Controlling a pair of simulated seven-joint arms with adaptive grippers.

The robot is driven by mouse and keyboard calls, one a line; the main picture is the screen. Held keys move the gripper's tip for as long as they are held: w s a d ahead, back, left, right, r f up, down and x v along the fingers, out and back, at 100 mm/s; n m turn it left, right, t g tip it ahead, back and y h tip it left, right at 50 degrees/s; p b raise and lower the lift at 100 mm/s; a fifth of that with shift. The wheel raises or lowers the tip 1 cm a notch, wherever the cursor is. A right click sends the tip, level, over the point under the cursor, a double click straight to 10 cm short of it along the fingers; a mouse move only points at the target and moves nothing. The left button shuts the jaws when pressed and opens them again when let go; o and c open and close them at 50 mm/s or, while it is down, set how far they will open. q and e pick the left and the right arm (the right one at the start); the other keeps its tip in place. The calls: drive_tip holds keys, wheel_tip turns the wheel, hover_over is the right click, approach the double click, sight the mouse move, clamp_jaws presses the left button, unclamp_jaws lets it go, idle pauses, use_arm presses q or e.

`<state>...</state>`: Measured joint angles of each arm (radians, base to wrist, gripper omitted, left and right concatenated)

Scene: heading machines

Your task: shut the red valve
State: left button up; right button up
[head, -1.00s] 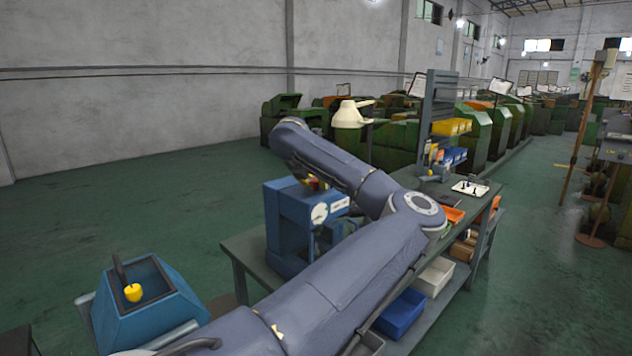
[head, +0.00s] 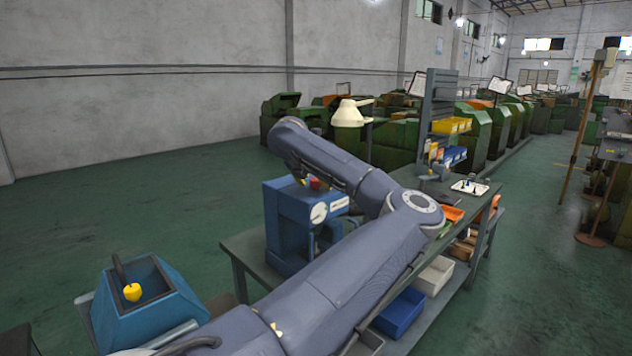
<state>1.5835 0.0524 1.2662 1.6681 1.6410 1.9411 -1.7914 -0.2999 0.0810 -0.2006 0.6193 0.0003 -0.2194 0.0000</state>
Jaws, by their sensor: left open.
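The red valve (head: 315,183) shows as a small red knob on top of the blue machine (head: 287,222), which has a round white gauge on its front and stands on the workbench. My left arm reaches over the bench, and its wrist is bent down above the machine. My left gripper (head: 301,175) is open, small and partly hidden by my forearm, just left of the red knob. I cannot tell whether it touches the knob. My right gripper is not in view.
A blue hopper (head: 150,305) with a yellow object stands at lower left. Green floor is open at left.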

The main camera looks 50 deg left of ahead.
use_arm(q)
drive_tip(key=v, duration=1.2)
idle(0.4)
